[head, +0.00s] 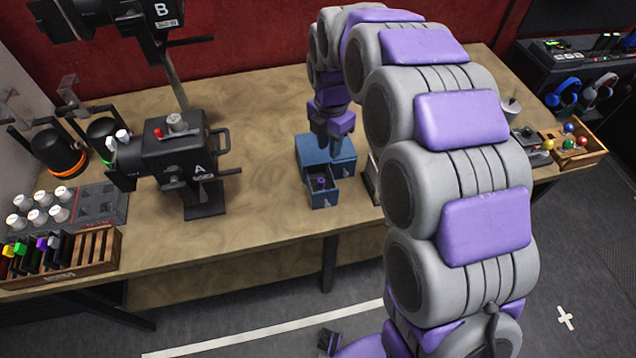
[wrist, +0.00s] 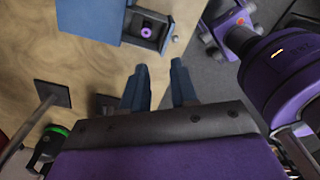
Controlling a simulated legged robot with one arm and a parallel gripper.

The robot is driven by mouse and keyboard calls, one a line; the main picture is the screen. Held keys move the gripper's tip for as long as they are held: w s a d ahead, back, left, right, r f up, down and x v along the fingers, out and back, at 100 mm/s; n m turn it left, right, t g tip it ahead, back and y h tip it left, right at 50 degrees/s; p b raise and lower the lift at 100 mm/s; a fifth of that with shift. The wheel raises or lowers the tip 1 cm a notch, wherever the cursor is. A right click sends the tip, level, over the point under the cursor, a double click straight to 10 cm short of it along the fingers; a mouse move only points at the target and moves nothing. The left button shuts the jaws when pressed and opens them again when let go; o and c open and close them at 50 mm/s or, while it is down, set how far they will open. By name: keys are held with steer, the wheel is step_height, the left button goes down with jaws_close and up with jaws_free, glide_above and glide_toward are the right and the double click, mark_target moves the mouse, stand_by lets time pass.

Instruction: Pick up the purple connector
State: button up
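In the wrist view the purple connector (wrist: 147,33) shows as a small ring in the drawer (wrist: 148,44) at the top. My gripper (head: 327,143) is above the box, behind the drawer in the head view. In the wrist view my gripper (wrist: 160,78) has two blue fingers apart with nothing between them. The connector lies beyond the fingertips, apart from them. The connector's lower part is hidden in the drawer.
A black camera marked A (head: 170,150) stands left of the box. White-capped bottles (head: 38,208) and a wooden rack (head: 80,252) lie at the left end. A wooden tray of coloured knobs (head: 575,150) is at the right. The table between camera and box is clear.

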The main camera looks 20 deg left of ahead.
mark_target(321, 180)
steer(key=a+f+n, duration=0.1)
steer(key=f, duration=0.3)
steer(key=a+f+b, duration=0.1)
steer(key=f, duration=0.4)
steer(key=w+a+f+n+b, duration=0.1)
steer(key=f, duration=0.3)
steer(key=shift+w+f+n, duration=0.1)
steer(key=shift+f+n, duration=0.1)
steer(key=shift+n, duration=0.1)
steer(key=shift+d+f, duration=0.3)
steer(key=shift+d, duration=0.15)
steer(key=f, duration=0.1)
steer(key=f+b, duration=0.1)
steer(key=f, duration=0.3)
steer(key=shift+w+a+f+b, duration=0.1)
steer(key=shift+w+a+b, duration=0.05)
steer(key=shift+w+b, duration=0.15)
steer(key=shift+s, duration=0.1)
steer(key=shift+r, duration=0.25)
steer(key=shift+c, duration=1.2)
jaws_close()
